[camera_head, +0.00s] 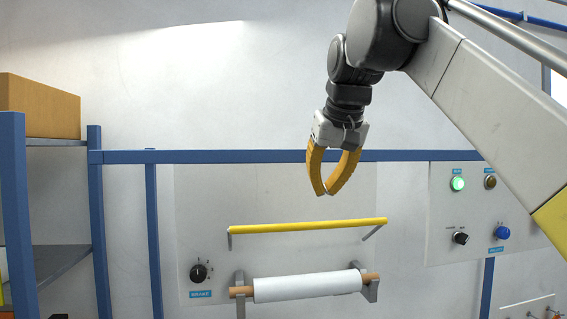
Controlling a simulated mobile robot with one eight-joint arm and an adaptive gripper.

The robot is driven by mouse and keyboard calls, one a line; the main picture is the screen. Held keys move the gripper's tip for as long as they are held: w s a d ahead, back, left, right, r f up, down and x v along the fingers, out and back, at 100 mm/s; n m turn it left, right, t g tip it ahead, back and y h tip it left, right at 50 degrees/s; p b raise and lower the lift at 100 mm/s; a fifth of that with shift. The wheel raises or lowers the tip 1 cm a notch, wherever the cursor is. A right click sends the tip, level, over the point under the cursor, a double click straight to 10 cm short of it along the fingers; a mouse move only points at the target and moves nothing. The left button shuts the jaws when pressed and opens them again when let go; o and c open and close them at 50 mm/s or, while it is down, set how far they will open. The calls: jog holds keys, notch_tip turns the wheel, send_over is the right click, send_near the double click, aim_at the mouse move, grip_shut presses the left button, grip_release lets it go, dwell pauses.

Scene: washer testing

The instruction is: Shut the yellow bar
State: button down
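The yellow bar (300,227) runs across the pale panel, standing out from it on a short grey arm at each end. It tilts slightly, with its right end higher in the picture. My gripper (326,194) hangs from above with its yellow fingers pointing down. Its fingertips meet, with nothing seen between them. In the picture they sit just above the right half of the bar with a small gap. I cannot tell the distance in depth.
A white roll (306,285) on a wooden rod sits in grey brackets below the bar. A black knob (199,273) is at left. A control panel (440,224) with a lit green button (457,184) and blue knob (502,233) is at right.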

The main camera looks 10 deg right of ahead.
notch_tip(320, 180, up, 6)
jog(key=p, duration=0.3)
jog(key=x, duration=0.4)
jog(key=s+x, duration=0.1)
jog(key=x, duration=0.3)
jog(key=s+f+x, duration=0.1)
jog(key=x, duration=0.3)
jog(key=shift+w+f, duration=0.25)
jog(key=shift+f, duration=0.1)
jog(key=shift+w+f, duration=0.1)
jog(key=shift+w, duration=0.05)
